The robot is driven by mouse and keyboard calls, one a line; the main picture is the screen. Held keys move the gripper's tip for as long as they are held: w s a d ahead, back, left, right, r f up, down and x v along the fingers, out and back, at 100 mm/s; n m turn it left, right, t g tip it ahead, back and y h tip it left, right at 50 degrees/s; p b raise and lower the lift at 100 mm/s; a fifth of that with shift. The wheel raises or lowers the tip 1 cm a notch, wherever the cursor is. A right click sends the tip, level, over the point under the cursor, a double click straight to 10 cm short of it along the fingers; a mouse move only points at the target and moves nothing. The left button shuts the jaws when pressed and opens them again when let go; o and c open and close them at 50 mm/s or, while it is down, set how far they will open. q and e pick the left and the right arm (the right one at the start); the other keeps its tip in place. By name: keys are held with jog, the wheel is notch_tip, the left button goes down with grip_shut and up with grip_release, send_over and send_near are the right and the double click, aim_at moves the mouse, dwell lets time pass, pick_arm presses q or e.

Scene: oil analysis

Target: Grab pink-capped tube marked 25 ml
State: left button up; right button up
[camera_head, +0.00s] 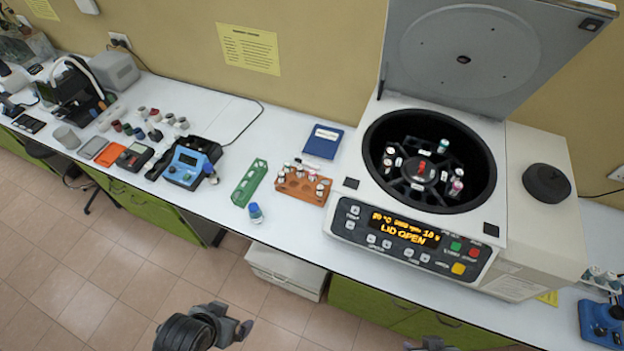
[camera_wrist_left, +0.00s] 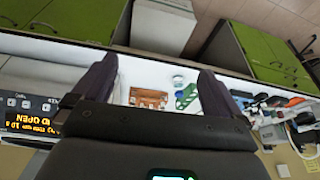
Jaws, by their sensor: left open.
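In the head view, a tube with a pinkish cap (camera_head: 456,187) stands in the right side of the open centrifuge's rotor (camera_head: 418,168). Its volume marking is too small to read. Other tubes sit in the rotor, including a teal-capped one (camera_head: 444,146) at the back. An orange-brown rack (camera_head: 317,193) holds several light and dark-capped tubes. My left gripper (camera_head: 236,322) is low in front of the bench, away from all tubes. In the left wrist view its fingers (camera_wrist_left: 157,75) are apart and empty. My right gripper (camera_head: 430,344) barely shows at the bottom edge, its jaws unclear.
The centrifuge lid (camera_head: 480,50) stands raised. A blue device (camera_head: 188,164) stands farther left. Bare bench lies around the racks.

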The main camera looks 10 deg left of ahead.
pick_arm(q)
jog(key=shift+c, duration=0.5)
jog(key=shift+a, duration=0.15)
jog(key=c, duration=1)
jog(key=shift+o, duration=0.2)
